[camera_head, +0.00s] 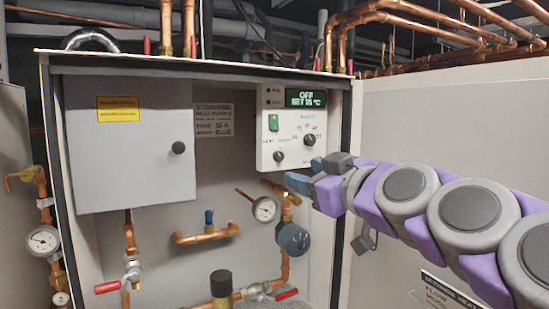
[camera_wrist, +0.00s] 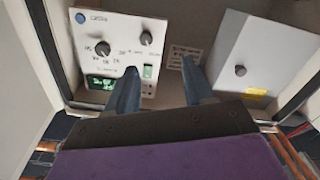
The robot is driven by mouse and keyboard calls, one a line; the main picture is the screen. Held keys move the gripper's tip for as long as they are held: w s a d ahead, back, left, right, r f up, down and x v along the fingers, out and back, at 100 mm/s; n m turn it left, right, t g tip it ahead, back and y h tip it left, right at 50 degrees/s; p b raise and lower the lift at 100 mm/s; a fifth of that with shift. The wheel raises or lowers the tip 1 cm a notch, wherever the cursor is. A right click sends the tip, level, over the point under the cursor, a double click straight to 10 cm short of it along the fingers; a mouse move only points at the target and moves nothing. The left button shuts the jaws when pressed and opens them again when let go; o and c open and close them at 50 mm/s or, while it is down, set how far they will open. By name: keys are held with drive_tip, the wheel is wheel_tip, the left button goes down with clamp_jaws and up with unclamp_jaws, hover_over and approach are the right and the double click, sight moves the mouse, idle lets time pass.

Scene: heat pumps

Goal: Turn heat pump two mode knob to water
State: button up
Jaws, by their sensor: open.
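A white control panel (camera_head: 290,128) is inside the open heat pump cabinet. It has a lit display (camera_head: 305,98) reading OFF, a green switch (camera_head: 273,122), a larger dark knob (camera_head: 309,140) at the right and a smaller dark knob (camera_head: 279,155) at lower left. The dial labels are too small to read surely. My gripper (camera_head: 304,172) is just below and in front of the panel, open and empty. The wrist view shows the panel turned over, with the larger knob (camera_wrist: 102,50) and smaller knob (camera_wrist: 146,38) beyond my gripper (camera_wrist: 157,76); neither is touched.
A grey box (camera_head: 130,150) with a round knob is left of the panel. Copper pipes, a gauge (camera_head: 264,209) and a blue round fitting (camera_head: 293,239) are below it. An open white door (camera_head: 440,110) stands at the right, behind my arm.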

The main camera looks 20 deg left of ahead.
sight(281, 158)
drive_tip(key=w+d+r+p, duration=0.1)
drive_tip(key=w+d, duration=0.1)
drive_tip(key=w, duration=0.4)
drive_tip(key=a, duration=0.3)
drive_tip(key=w+a, duration=0.1)
drive_tip(key=a, duration=0.3)
drive_tip(key=w+a+p, duration=0.1)
drive_tip(key=a, duration=0.2)
drive_tip(key=shift+a+f, duration=0.2)
drive_tip(key=shift+f, duration=0.2)
drive_tip(key=shift+d+r, duration=0.15)
drive_tip(key=shift+r, duration=0.15)
drive_tip(key=shift+w+d+p, duration=0.15)
drive_tip(key=shift+w+d, duration=0.25)
drive_tip(key=shift+w, duration=0.25)
drive_tip(key=shift+w+d+p, duration=0.15)
drive_tip(key=shift+w+d, duration=0.25)
drive_tip(key=shift+w, duration=0.2)
drive_tip(key=shift+s+a+f, duration=0.1)
drive_tip(key=shift+s+a, duration=0.05)
drive_tip(key=shift+a, duration=0.4)
drive_tip(key=shift+s+a+f, duration=0.1)
drive_tip(key=shift+s+a, duration=0.05)
drive_tip(key=shift+a, duration=0.35)
drive_tip(key=shift+c, duration=0.9)
drive_tip(key=shift+w+d, duration=0.2)
drive_tip(key=shift+d, duration=0.15)
drive_tip(key=c, duration=0.4)
clamp_jaws()
